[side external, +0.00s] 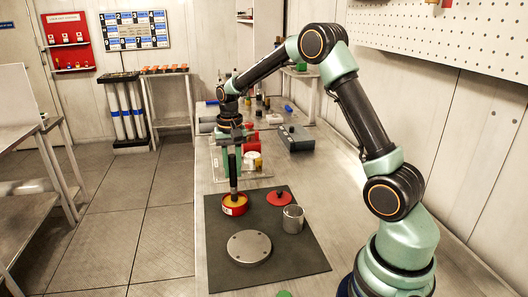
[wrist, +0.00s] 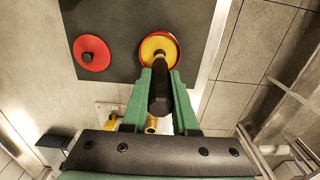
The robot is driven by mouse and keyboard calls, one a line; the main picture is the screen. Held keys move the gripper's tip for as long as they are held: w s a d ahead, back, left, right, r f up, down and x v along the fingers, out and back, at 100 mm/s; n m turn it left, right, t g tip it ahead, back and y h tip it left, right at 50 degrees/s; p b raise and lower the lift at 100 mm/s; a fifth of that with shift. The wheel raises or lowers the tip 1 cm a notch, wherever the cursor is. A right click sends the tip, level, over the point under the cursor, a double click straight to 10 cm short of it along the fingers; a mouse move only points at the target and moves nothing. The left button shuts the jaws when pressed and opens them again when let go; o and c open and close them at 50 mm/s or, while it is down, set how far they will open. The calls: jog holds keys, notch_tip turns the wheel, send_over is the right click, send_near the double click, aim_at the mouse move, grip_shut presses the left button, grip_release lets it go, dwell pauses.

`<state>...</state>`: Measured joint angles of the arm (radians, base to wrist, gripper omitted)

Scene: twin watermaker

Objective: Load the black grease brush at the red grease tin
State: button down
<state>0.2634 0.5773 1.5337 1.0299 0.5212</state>
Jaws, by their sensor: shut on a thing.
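My gripper (side external: 232,148) is shut on the black grease brush (side external: 233,172) and points down. The brush is about upright, its lower end at the opening of the red grease tin (side external: 234,209). I cannot tell how deep it reaches. The open tin stands on the dark mat (side external: 290,258) and shows yellow grease inside a red rim in the wrist view (wrist: 176,55). There the green gripper fingers (wrist: 161,82) flank the black brush handle (wrist: 160,100). A red lid with a black knob (side external: 279,198) lies on the mat to the right of the tin.
A grey metal cup (side external: 293,219) and a grey round flange (side external: 249,246) stand on the mat near the tin. Behind the mat are a clear tray with small items (side external: 250,162) and a dark grey box (side external: 296,138). The mat's front right is bare.

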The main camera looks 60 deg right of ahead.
aim_at(232, 155)
jog(key=shift+f, duration=0.55)
dwell(1.1)
jog(key=shift+r, duration=3.6)
